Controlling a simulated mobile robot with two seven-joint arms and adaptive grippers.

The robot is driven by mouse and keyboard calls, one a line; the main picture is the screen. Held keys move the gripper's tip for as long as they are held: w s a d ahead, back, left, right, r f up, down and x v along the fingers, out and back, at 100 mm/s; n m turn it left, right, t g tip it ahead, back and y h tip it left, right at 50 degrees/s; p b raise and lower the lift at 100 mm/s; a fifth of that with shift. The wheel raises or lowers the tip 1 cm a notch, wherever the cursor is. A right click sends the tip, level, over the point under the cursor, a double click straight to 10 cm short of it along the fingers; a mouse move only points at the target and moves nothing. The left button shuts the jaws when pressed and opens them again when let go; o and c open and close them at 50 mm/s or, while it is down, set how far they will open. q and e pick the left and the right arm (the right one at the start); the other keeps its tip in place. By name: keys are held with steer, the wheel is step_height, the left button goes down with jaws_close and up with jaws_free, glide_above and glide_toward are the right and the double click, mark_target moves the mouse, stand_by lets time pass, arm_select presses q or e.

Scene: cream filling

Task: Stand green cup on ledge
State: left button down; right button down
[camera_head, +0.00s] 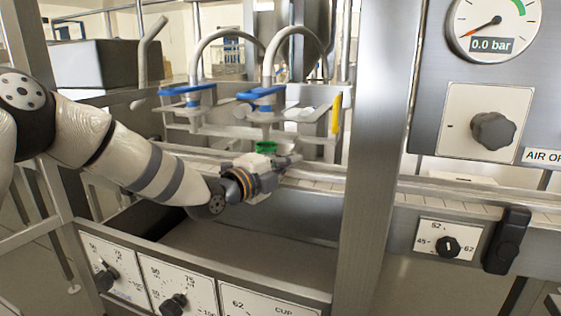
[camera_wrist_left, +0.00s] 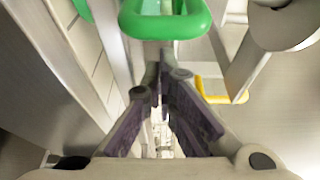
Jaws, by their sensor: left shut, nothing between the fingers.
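The green cup (camera_head: 266,147) shows as a small green rim below the nozzle, just behind my left gripper (camera_head: 288,161). Its lower part is hidden behind the gripper. In the left wrist view, a green rounded loop (camera_wrist_left: 166,30) of the cup lies just beyond the fingertips. My left gripper (camera_wrist_left: 163,80) is shut with nothing between its fingers there. I cannot tell whether the fingertips touch the cup. A pale, tiled ledge (camera_head: 325,184) runs along the machine to the right of the gripper. My right gripper is not in view.
Two blue-topped filling nozzles (camera_head: 262,93) hang above the cup on curved pipes. A yellow part (camera_head: 336,114) stands to their right. A steel post (camera_head: 368,200) rises right of the gripper. A sunken metal bay (camera_head: 250,247) lies below my arm, behind the front dial panels (camera_head: 180,285).

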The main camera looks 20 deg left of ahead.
arm_select(q)
steer(key=shift+a+r, duration=0.25)
steer(key=shift+a, duration=0.8)
steer(key=a, duration=1)
steer(key=shift+w+a+p, duration=0.15)
steer(key=shift+a+p, duration=0.1)
steer(key=shift+p, duration=0.05)
steer(key=shift+d, duration=0.1)
